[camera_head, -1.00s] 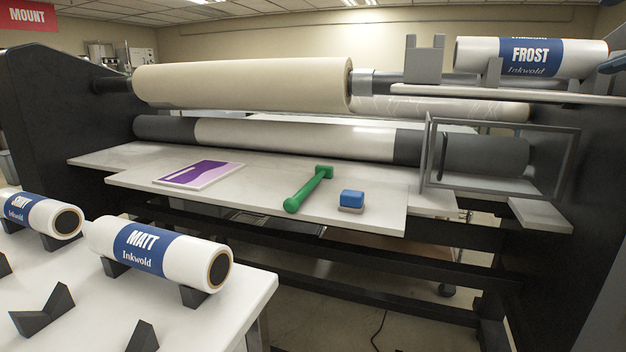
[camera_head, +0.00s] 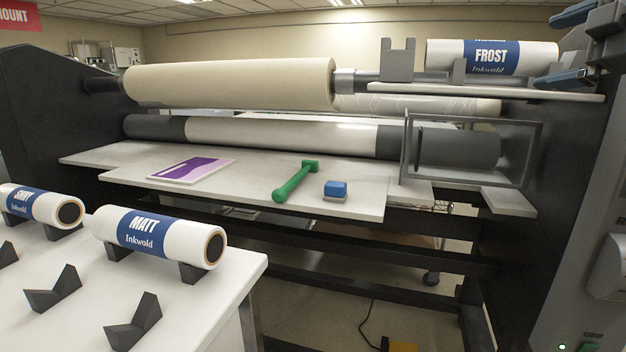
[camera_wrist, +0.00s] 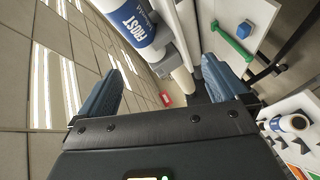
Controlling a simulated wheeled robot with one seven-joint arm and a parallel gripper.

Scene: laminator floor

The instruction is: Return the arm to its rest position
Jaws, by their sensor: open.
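My gripper (camera_head: 568,46) shows at the top right edge of the head view, its blue fingers apart and nothing between them. In the wrist view my gripper (camera_wrist: 163,95) is open, with one blue finger on each side. It is beside the right end of the FROST roll (camera_head: 490,57), apart from it. The roll lies on cradles on the upper shelf (camera_head: 480,92); it also shows in the wrist view (camera_wrist: 138,28).
The laminator's feed table (camera_head: 120,160) bears a purple-and-white print (camera_head: 192,170), a green-handled tool (camera_head: 294,182) and a blue block (camera_head: 336,188). A white table (camera_head: 210,300) at lower left holds the MATT roll (camera_head: 150,238), the SHINY roll (camera_head: 40,206) and empty cradles.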

